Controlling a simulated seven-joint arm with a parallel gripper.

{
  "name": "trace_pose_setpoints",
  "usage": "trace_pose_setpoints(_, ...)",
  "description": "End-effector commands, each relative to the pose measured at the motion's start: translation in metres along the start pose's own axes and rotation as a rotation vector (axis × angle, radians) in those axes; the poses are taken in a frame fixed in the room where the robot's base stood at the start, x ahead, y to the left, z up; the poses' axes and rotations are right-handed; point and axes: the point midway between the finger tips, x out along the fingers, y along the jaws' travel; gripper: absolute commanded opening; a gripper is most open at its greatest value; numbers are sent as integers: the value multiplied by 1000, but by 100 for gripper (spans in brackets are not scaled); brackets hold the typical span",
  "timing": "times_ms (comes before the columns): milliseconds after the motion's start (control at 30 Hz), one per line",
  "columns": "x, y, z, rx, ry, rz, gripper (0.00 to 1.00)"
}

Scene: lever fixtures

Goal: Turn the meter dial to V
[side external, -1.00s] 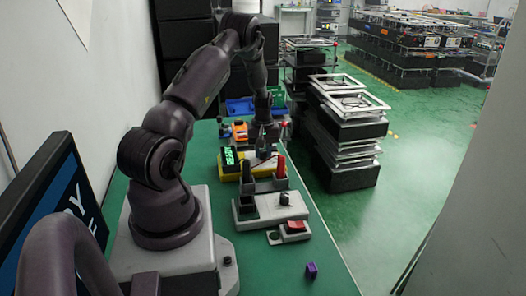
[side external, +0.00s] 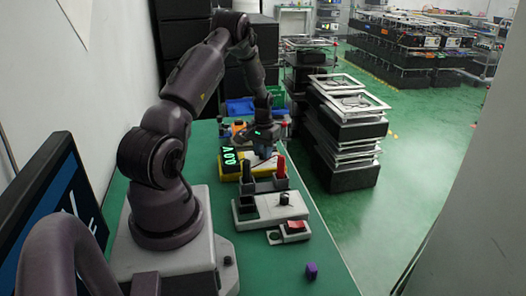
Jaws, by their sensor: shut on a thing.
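The yellow meter (side external: 235,177) lies on the green bench, with a dark face and a green lit display (side external: 229,158) that appears to read 0.0V. My gripper (side external: 264,154) points down over the right part of the meter face and is shut on the dial. The dial itself is hidden by the fingers, so its pointer and markings cannot be read.
In front of the meter stand a black holder with red and black probes (side external: 280,167), a grey box with a knob (side external: 284,199) and a small unit with a red switch (side external: 294,226). A purple cube (side external: 311,271) lies near the front. Blue bins (side external: 240,106) are behind.

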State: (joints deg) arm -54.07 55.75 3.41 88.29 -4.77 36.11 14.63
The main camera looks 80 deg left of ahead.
Motion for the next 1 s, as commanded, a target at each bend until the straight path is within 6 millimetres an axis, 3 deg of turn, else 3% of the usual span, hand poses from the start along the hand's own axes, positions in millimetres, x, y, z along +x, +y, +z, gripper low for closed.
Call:
trace_pose_setpoints(500, -1, 0, 0, 22, 2, -1, 2)
trace_pose_setpoints(533, -1, 0, 0, 22, 2, -1, 28)
trace_pose_setpoints(633, -1, 0, 0, 21, 2, -1, 51)
trace_pose_setpoints(1000, -7, 0, -1, 20, 2, -1, 51)
